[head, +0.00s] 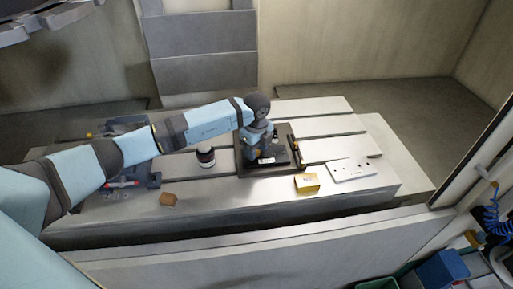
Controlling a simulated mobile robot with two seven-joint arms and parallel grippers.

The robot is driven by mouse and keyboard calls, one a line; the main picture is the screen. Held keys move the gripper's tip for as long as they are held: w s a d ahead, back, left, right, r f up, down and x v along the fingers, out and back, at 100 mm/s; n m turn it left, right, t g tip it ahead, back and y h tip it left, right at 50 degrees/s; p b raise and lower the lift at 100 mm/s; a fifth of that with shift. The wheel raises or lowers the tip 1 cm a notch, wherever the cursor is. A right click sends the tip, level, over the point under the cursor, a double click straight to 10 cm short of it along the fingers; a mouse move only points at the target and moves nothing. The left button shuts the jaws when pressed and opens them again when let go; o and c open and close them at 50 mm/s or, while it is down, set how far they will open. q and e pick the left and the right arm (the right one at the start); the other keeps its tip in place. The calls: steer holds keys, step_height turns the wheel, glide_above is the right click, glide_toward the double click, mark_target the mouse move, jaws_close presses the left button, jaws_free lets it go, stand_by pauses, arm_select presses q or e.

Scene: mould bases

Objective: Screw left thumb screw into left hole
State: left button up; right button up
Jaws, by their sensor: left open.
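A dark mould base (285,168) lies on the slotted machine table. My left gripper (263,157) is over its left half, pointing down, with the arm coming in from the left. The gripper is open. My arm and gripper cover much of the base, so I cannot make out the left hole or the left thumb screw. I cannot tell whether the fingers touch anything. A small yellow-and-black part (297,153) stands on the base's right side. My right gripper is not in view.
The pale slotted table (240,206) carries a black-and-white jar (206,157), a brown block (168,199), a yellow box (307,184) and a light plate with dark holes (352,170). Blue-grey fixtures (145,181) sit at the left.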

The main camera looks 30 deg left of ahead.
arm_select(q)
jaws_close()
steer(key=m+b, duration=0.2)
steer(key=m, duration=0.2)
steer(key=shift+f, duration=0.15)
steer(key=m+b, duration=0.1)
steer(key=m, duration=0.2)
steer(key=shift+m, duration=1)
steer(key=shift+b, duration=0.35)
steer(key=shift+m+b, duration=0.3)
steer(key=shift+m, duration=0.2)
steer(key=m+b, duration=0.2)
steer(key=m, duration=0.2)
steer(key=shift+f+m, duration=0.1)
steer(key=shift+m, duration=0.3)
steer(key=shift+c, duration=1.5)
jaws_free()
steer(key=shift+r+m, duration=0.2)
steer(key=shift+m, duration=0.2)
steer(key=o, duration=0.4)
